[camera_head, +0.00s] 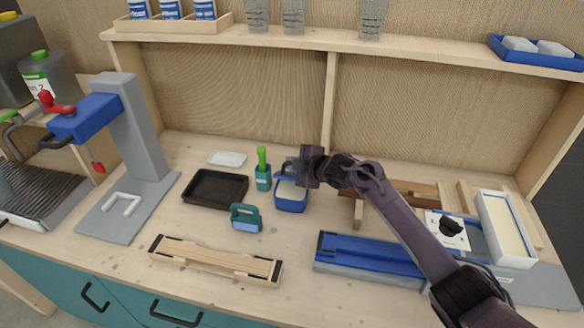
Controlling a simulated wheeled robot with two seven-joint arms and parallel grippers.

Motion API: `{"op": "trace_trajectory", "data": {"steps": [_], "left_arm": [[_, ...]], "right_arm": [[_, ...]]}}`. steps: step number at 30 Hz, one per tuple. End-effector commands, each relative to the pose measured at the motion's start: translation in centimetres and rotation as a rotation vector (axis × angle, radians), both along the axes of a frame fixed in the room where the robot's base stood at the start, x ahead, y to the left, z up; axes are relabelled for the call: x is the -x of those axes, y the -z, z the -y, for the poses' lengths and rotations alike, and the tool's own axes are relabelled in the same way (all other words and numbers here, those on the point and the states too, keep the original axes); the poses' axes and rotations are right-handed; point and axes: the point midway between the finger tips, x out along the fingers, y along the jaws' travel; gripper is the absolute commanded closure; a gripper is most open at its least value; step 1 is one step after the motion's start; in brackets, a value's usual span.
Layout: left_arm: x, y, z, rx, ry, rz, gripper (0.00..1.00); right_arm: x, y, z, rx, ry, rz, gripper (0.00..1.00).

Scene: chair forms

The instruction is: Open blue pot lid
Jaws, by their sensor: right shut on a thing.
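The blue pot (290,205) stands on the workbench near the middle of the head view. Its top shows a pale inside or surface, so it looks uncovered at the front. My right gripper (294,167) is just above and behind the pot, its arm reaching in from the lower right. It is shut on a small dark blue-grey piece, seemingly the pot lid (284,168). The fingers and much of the lid are hard to make out, and I cannot tell whether the lid still touches the rim. My left gripper is not in view.
Left of the pot are a green-handled brush in a holder (263,172), a teal block with a handle (246,218) and a black tray (215,187). A wooden frame (215,260) and a blue rail (370,258) lie in front. A shelf (300,38) runs above.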

Motion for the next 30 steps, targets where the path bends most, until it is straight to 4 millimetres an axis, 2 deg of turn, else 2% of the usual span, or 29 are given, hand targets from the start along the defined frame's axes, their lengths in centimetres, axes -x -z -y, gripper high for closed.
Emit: {"op": "trace_trajectory", "data": {"steps": [16, 17, 19, 30], "left_arm": [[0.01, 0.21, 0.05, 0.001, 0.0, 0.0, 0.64], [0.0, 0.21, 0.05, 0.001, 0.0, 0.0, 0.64], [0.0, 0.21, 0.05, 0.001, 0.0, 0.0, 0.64], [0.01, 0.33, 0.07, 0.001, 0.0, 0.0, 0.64]], "right_arm": [[-0.37, -0.36, 0.22, 0.0, 0.003, 0.006, 1.0], [-0.37, -0.36, 0.22, 0.0, 0.003, 0.006, 0.87], [-0.37, -0.35, 0.2, 0.0, 0.003, 0.006, 0.8], [0.05, -0.45, 0.44, 0.001, 0.001, 0.006, 0.8]]}}
